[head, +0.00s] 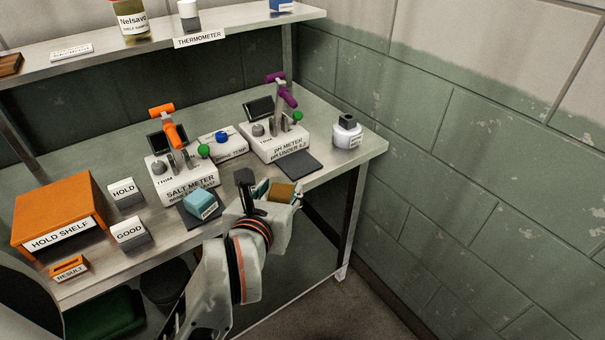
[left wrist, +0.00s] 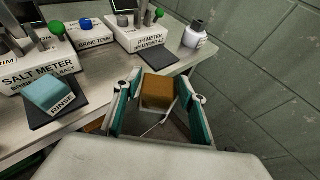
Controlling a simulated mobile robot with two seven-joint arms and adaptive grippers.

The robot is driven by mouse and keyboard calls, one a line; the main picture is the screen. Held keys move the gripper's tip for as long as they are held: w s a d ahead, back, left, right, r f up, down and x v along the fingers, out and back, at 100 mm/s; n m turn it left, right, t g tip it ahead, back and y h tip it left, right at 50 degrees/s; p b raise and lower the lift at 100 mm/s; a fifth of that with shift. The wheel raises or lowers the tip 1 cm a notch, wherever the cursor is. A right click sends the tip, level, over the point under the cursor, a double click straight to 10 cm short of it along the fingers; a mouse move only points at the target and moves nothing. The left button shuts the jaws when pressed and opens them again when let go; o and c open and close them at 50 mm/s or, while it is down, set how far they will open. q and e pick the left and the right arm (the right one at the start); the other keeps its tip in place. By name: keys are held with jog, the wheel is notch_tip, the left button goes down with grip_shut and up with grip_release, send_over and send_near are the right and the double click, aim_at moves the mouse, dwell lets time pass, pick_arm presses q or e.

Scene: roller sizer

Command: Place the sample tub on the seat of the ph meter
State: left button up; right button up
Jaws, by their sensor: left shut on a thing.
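The pH meter (head: 274,143) is a white, labelled block with a purple-handled arm, at the back right of the bench. Its seat, a dark flat pad (head: 300,164), lies in front of it and looks empty; the pad also shows in the left wrist view (left wrist: 162,57). My left gripper (head: 268,190) is shut on a small brown-topped tub (left wrist: 157,91), apparently the sample tub. It holds the tub near the bench's front edge, in front of the pad and apart from it. The tub's lower part is partly hidden by the fingers. My right gripper is not in view.
The salt meter (head: 188,180) stands left, with a teal rinse block (head: 201,203) on its pad. A white bottle (head: 347,132) stands right of the pH seat. The orange hold shelf (head: 62,205) is far left. A wall (head: 450,160) bounds the right side.

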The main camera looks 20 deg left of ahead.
pick_arm(q)
jog(key=shift+d, duration=0.3)
jog(key=shift+w+r, duration=0.1)
jog(key=shift+w, duration=0.1)
jog(key=w, duration=0.5)
jog(key=w+a, duration=0.1)
jog(key=w, duration=0.5)
jog(key=w+a, duration=0.1)
jog(key=w, duration=0.5)
jog(key=shift+w, duration=0.3)
notch_tip(320, 180, down, 3)
jog(key=shift+f, duration=0.25)
